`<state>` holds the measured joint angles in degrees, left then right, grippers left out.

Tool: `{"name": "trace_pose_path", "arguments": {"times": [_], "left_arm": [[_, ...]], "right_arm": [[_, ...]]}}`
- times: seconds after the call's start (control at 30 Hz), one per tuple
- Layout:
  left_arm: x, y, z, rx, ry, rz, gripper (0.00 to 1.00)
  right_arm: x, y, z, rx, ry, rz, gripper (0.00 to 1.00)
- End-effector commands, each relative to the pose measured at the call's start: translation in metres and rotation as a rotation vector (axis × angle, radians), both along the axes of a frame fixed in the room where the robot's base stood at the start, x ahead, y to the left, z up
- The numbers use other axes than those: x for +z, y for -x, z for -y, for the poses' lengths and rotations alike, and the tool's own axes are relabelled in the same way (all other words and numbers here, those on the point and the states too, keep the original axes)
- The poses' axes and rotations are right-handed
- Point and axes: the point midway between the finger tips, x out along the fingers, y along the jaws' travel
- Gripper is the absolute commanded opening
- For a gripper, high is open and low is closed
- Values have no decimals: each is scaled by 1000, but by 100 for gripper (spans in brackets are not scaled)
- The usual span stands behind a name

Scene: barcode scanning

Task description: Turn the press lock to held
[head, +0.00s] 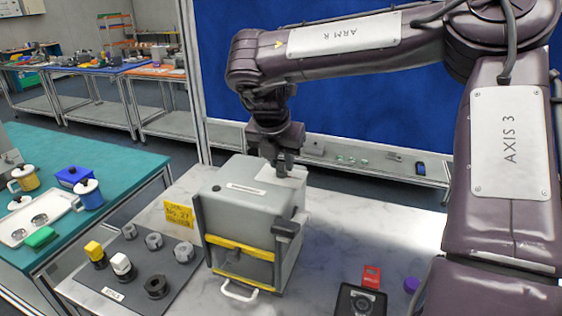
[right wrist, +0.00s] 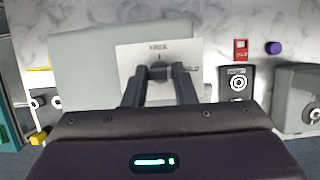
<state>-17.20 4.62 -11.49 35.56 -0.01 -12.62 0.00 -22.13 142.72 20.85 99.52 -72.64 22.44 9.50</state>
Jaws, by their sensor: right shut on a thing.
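The press (head: 240,205) is a grey box with yellow-edged bars at its front, standing on the pale marbled table. On its top is a white label plate (right wrist: 128,62) with a dark lock knob (right wrist: 160,71). Blurred lettering at the plate's far edge looks like "FREE", and a second word sits to its right, partly behind a finger. A small dark mark on the plate lies between the knob and the far lettering. My right gripper (head: 286,170) points down on the plate, its fingers (right wrist: 160,78) shut on the knob. My left gripper is out of view.
A black device (head: 360,300), a red block (head: 371,276) and a purple piece (head: 411,284) are to the right. The table between is clear.

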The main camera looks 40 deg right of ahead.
Motion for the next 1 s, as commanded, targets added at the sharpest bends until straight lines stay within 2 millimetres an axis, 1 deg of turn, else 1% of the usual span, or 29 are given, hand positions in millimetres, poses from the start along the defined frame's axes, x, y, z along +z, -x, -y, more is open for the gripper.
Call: {"name": "trace_pose_path", "arguments": {"times": [0.43, 0.47, 0.6, 0.87, 1.0], "left_arm": [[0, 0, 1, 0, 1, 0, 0], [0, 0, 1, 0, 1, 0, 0], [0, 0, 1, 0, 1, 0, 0], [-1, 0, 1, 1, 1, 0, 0], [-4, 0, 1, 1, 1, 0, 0]], "right_arm": [[1, -1, 0, -11, 0, 3, 2], [1, -1, 0, -11, 0, 3, 27], [1, 0, 0, -10, 0, 2, 45], [0, 0, 0, -9, 0, 1, 46], [9, 1, -3, -9, 2, 4, 46]]}}
